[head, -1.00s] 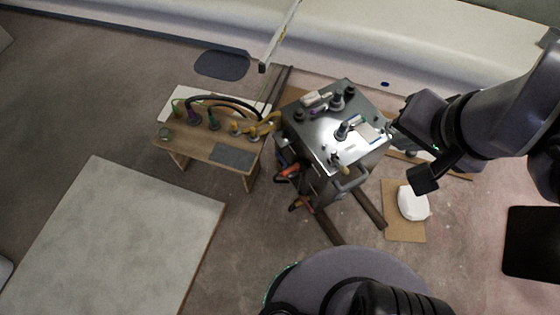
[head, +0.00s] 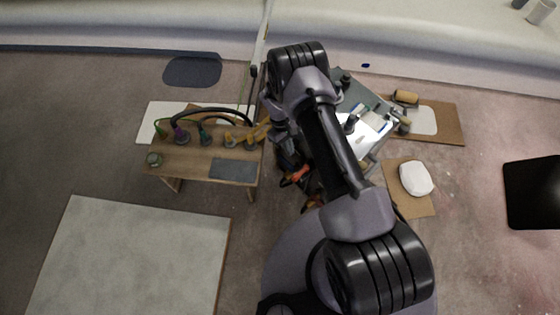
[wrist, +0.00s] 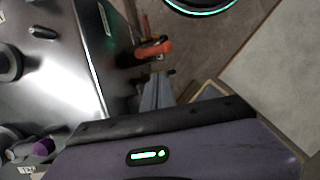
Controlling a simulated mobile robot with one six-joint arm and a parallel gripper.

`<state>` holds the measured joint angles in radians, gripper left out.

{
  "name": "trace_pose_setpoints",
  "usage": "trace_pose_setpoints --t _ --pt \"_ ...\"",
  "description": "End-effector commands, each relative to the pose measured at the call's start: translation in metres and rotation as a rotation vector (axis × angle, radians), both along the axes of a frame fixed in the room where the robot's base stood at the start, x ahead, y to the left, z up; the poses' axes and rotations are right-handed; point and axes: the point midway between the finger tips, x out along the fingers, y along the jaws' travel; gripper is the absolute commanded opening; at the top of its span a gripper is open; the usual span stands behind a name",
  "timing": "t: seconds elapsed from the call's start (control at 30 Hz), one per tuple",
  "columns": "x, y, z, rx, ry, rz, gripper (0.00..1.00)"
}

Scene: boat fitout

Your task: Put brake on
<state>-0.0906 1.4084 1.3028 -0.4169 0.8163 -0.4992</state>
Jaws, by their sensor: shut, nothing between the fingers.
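The metal-topped cart (head: 350,82) stands right of centre in the head view, partly hidden behind my arm. Its shiny top (wrist: 45,75) fills the left of the wrist view. Red-orange handled tools (head: 297,176) hang at the cart's left side. One red-orange handle (wrist: 153,50) shows beside the cart's edge in the wrist view. I cannot tell which part is the brake. My gripper (head: 284,142) points down at the cart's left side, close to the wooden bench's right end. It is shut and empty. Its fingertips are hard to make out, and contact cannot be told.
A wooden bench (head: 195,160) with several coloured connectors and dark cables stands left of the cart. A large pale board (head: 130,260) lies at lower left. A white lump (head: 416,178) sits on brown card at right. Bare floor shows between the board and the bench.

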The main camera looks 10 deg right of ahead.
Motion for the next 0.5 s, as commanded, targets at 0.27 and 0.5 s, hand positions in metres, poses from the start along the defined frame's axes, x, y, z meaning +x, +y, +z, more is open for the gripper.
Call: trace_pose_setpoints --t 0.27,0.5 --pt "-0.003 0.0 -0.007 0.0 0.008 0.009 0.0" --pt "-0.009 -0.003 -0.025 -0.002 0.011 0.007 0.0"
